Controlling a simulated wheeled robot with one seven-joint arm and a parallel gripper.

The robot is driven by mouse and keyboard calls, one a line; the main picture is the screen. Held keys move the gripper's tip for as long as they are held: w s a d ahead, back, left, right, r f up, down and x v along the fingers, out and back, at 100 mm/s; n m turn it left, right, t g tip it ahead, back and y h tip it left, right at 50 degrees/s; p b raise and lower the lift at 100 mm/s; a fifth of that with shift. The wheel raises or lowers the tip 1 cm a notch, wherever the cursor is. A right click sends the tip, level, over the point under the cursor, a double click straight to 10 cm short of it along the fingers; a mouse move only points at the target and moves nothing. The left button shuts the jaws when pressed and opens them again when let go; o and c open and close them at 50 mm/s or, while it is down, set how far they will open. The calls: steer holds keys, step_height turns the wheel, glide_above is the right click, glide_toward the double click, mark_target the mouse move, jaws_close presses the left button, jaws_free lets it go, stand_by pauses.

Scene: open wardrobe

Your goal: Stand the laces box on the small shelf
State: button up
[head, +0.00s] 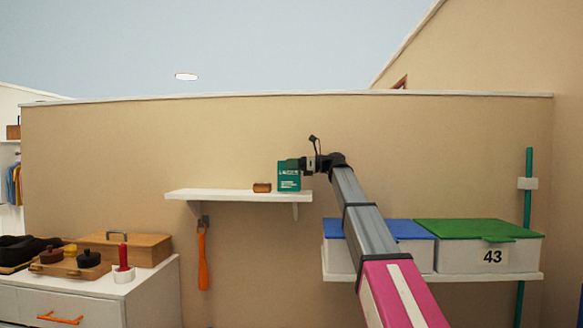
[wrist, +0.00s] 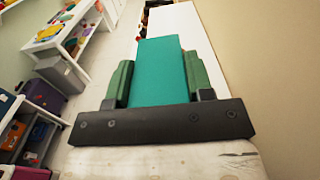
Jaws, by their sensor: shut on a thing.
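The laces box (head: 289,178) is a teal upright box with white lettering, at the right part of the small white shelf (head: 225,194) on the wall. In the head view its lower edge is at the shelf's level; whether it touches the shelf I cannot tell. My gripper (head: 297,163) reaches it from the right and is shut on its upper part. In the wrist view the teal box (wrist: 160,72) lies between the two green fingers of my gripper (wrist: 158,82), with the white shelf (wrist: 205,58) beyond it.
A small brown block (head: 262,187) sits on the shelf just left of the box. An orange shoehorn (head: 203,257) hangs below. Lidded bins, blue (head: 395,229) and green (head: 480,230), stand on a lower shelf at right. The shelf's left part is clear.

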steer(key=shift+f, duration=0.4)
steer(key=shift+f, duration=0.15)
steer(key=o, duration=1)
steer(key=d, duration=1.2)
steer(key=shift+s, duration=0.2)
